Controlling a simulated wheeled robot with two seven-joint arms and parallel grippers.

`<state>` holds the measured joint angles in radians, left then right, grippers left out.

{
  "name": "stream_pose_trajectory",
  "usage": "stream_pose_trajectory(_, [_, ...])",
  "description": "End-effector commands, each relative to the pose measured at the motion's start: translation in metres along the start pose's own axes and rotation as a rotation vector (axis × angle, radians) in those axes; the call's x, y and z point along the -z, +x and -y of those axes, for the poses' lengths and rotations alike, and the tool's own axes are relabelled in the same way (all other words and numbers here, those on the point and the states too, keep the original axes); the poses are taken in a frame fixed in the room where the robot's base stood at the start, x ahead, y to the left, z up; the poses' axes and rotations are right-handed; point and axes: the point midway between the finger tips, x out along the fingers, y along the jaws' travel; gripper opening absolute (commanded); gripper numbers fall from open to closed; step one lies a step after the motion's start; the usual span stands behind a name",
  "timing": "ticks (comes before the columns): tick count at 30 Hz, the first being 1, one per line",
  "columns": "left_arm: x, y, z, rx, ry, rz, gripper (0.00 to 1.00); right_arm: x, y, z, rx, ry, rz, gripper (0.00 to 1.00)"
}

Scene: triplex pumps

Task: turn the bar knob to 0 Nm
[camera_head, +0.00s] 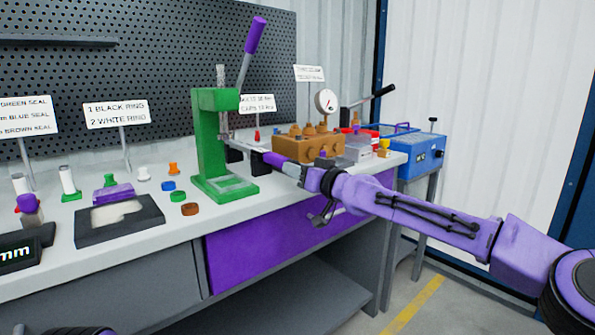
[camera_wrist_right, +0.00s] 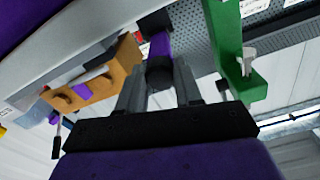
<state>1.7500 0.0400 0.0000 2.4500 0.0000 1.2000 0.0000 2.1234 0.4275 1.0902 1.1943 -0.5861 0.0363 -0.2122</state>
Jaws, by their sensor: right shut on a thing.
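My right gripper (camera_head: 283,164) reaches in from the right, low in front of the green press. In the right wrist view its grey fingers (camera_wrist_right: 160,70) are shut on the black end of a purple bar (camera_wrist_right: 158,45). This looks like the bar with the knob, and the purple part also shows just ahead of the gripper in the head view (camera_head: 271,158). A dark block (camera_wrist_right: 155,22) lies beyond the purple part. No Nm scale or reading can be made out. My left gripper is out of view.
The green press (camera_head: 205,140) with its purple lever (camera_head: 256,34) stands just left of the gripper. The brown pump block (camera_head: 300,146) with a gauge (camera_head: 326,102) sits behind it. Seals and a dark tray (camera_head: 120,229) lie on the left of the bench. A blue box (camera_head: 420,155) stands right.

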Motion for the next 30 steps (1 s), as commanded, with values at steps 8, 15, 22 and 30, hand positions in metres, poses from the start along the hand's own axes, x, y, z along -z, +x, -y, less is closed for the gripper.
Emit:
stream_pose_trajectory(8, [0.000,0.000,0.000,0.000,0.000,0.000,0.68,-0.001,0.000,0.000,0.000,0.000,0.002,0.60])
stream_pose_trajectory(15, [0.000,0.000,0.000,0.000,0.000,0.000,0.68,0.000,0.000,0.000,0.000,0.001,0.001,0.60])
stream_pose_trajectory(22, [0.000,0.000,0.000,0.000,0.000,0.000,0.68,0.001,-0.028,0.000,0.000,-0.001,-0.001,0.60])
stream_pose_trajectory(30, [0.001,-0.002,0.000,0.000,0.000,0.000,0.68,0.001,-0.089,0.000,-0.001,0.001,-0.001,0.60])
